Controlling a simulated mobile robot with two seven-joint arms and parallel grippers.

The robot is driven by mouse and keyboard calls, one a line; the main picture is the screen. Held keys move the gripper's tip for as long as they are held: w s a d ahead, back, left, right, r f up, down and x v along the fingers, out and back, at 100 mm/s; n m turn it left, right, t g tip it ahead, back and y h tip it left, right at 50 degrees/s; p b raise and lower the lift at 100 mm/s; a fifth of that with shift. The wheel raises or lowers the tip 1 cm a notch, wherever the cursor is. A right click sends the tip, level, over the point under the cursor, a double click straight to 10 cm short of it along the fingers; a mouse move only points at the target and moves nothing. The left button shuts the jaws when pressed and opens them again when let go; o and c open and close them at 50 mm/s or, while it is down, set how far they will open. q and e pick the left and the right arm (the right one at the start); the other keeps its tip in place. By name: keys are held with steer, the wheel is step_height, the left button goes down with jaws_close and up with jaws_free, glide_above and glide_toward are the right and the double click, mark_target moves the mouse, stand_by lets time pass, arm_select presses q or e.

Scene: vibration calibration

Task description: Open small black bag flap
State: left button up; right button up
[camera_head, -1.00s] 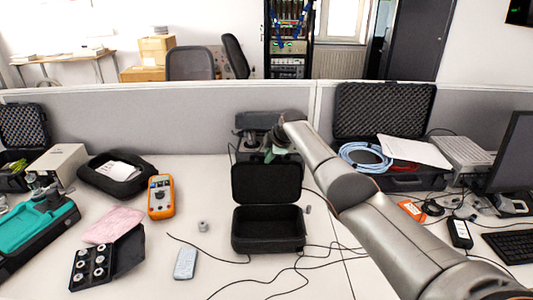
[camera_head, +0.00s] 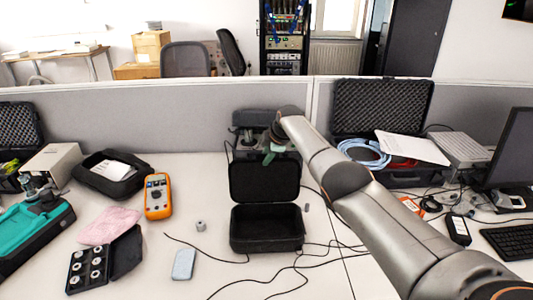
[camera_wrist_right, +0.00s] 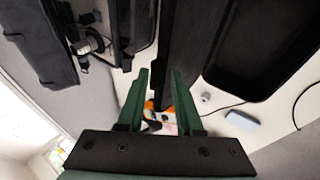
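The small black bag stands open on the white table in the head view. Its flap (camera_head: 264,180) stands upright at the back of its empty lower half (camera_head: 267,234). My right gripper (camera_head: 271,153) is at the flap's top edge, partly hidden by its own wrist. In the right wrist view, the green fingers of my right gripper (camera_wrist_right: 161,75) are apart. The dark flap (camera_wrist_right: 185,45) shows edge-on between and beyond them, and I cannot tell whether they touch it. The bag's hollow lower half (camera_wrist_right: 265,45) lies to the right there. My left gripper is not in view.
An orange multimeter (camera_head: 158,196), a light blue block (camera_head: 184,264) and a small grey cylinder (camera_head: 200,225) lie left of the bag. Loose black cables (camera_head: 300,270) run in front and right. A grey partition (camera_head: 180,117) stands behind.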

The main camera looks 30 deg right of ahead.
steer(key=shift+o, duration=0.2)
steer(key=shift+r, duration=0.15)
steer(key=shift+r, duration=0.1)
steer(key=shift+s+d+r+p, duration=0.1)
steer(key=shift+r+p, duration=0.15)
steer(key=shift+p, duration=0.1)
steer(key=v, duration=1.1)
steer(key=shift+s, duration=0.3)
